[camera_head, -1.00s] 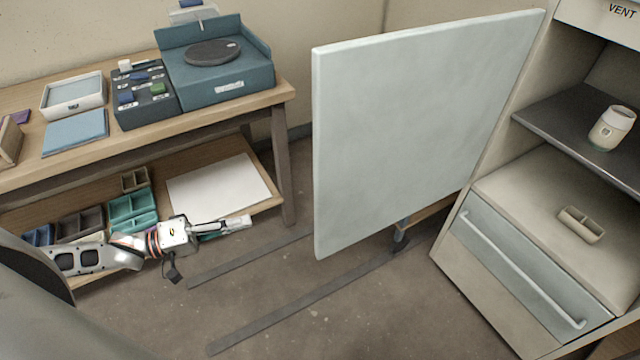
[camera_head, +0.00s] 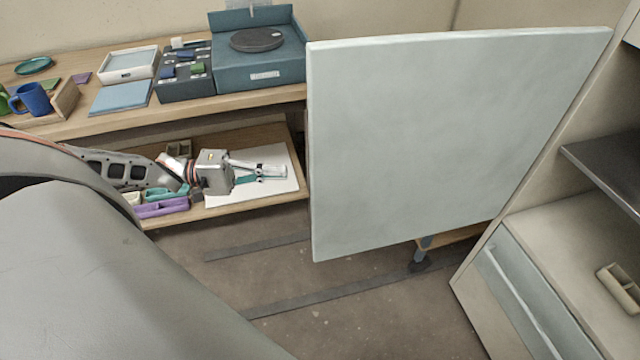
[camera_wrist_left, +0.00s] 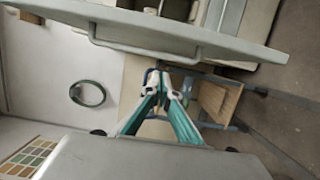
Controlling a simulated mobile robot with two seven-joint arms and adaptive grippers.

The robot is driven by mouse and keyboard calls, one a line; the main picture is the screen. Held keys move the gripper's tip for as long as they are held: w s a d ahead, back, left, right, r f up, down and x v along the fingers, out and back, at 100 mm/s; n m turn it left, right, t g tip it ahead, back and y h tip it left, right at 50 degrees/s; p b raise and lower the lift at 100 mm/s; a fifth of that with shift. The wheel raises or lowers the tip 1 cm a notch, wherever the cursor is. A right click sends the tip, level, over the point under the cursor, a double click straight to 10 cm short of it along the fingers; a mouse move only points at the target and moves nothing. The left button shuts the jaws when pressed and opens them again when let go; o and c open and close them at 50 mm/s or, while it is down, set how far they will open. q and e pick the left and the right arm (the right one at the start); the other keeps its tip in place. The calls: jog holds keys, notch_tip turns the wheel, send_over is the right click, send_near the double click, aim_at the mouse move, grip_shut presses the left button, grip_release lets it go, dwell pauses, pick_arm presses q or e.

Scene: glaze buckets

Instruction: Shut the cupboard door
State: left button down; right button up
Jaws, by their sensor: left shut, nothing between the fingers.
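The cupboard door (camera_head: 430,140), a large pale blue panel, stands wide open from the cupboard (camera_head: 540,150) on the right. Its free edge is at the left. The wrist view shows a door face (camera_wrist_left: 215,43) across the top, with a bar handle (camera_wrist_left: 145,47). My left gripper (camera_head: 284,170) is to the left of the free edge, apart from it, over the low shelf. In the wrist view its shut, empty fingertips (camera_wrist_left: 159,76) are just below the handle; I cannot tell whether they touch it. My right gripper is not in view.
The wooden bench (camera_head: 110,115) at the left carries a blue turntable box (camera_head: 255,68), trays and mugs. Its low shelf (camera_head: 200,209) holds bins and a white sheet (camera_head: 282,188). The floor (camera_head: 360,325) in front of the door is clear. A drawer (camera_head: 512,290) is at the right.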

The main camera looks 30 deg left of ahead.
aim_at(316, 185)
pick_arm(q)
jog(key=d, duration=0.3)
jog(key=w+d, duration=0.1)
jog(key=d, duration=0.2)
jog(key=w+d, duration=0.1)
jog(key=d, duration=0.2)
jog(key=shift+d+p, duration=0.35)
jog(key=shift+d, duration=0.05)
